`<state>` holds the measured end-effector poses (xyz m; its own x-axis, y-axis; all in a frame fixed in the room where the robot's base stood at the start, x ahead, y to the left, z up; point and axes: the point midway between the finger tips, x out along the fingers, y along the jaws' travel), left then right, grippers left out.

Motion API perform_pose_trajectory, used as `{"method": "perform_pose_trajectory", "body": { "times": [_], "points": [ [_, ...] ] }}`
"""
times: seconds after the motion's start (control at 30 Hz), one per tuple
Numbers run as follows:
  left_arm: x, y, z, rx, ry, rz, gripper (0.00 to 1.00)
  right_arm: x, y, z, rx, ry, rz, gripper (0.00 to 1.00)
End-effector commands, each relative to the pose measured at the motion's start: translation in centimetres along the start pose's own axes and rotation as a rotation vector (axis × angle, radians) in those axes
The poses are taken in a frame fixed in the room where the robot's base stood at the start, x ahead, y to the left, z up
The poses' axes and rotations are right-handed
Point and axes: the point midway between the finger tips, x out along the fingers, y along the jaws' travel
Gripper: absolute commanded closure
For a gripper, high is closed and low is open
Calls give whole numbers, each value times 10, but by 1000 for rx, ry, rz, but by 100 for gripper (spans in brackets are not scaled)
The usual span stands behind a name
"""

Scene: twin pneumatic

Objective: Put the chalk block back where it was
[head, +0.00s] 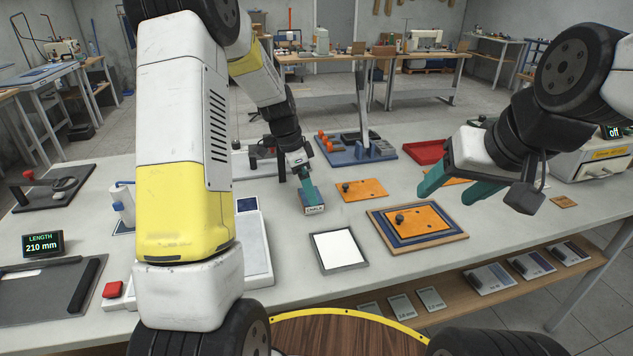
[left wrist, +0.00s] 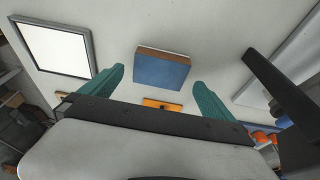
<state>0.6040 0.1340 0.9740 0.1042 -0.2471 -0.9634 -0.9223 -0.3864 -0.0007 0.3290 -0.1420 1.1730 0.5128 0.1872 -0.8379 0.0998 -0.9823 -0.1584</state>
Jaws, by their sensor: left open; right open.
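The chalk block (head: 314,209) is a small block with a blue top and a labelled front face. It appears to rest on the grey-white table, left of the orange plates. My left gripper (head: 302,180) is just behind and above it, pointing down. In the left wrist view the block (left wrist: 162,70) shows beyond and between the teal fingertips (left wrist: 158,78), with a clear gap on each side. That gripper is open and holds nothing. My right gripper (head: 442,197) is open and empty above the right part of the table.
A grey-framed white panel (head: 339,247) lies in front of the block. An orange plate (head: 361,189) lies to its right. Another orange plate (head: 419,222) sits on a wood-edged board. A blue fixture (head: 353,156) and a red tray (head: 426,152) stand behind. My left arm hides part of the table.

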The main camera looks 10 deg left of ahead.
Motion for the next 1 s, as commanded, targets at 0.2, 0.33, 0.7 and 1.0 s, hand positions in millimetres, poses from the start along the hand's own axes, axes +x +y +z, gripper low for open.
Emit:
{"method": "perform_pose_trajectory", "body": {
  "times": [0.2, 0.33, 0.7, 1.0],
  "points": [
    [-50, -1, 0, 0, 1, -5, 0, 0, 0, 0, 0, 0, 0, 40],
    [-73, -1, 0, -1, 1, -4, 0, 0, 0, 0, 0, 0, 0, 40],
    [-125, 23, -1, -91, 7, -45, 0, 0, 0, 0, 0, 0, 0, 40],
    [-207, 132, 14, -525, 107, -206, 0, 0, 0, 0, 0, 0, 0, 40]
  ]
}}
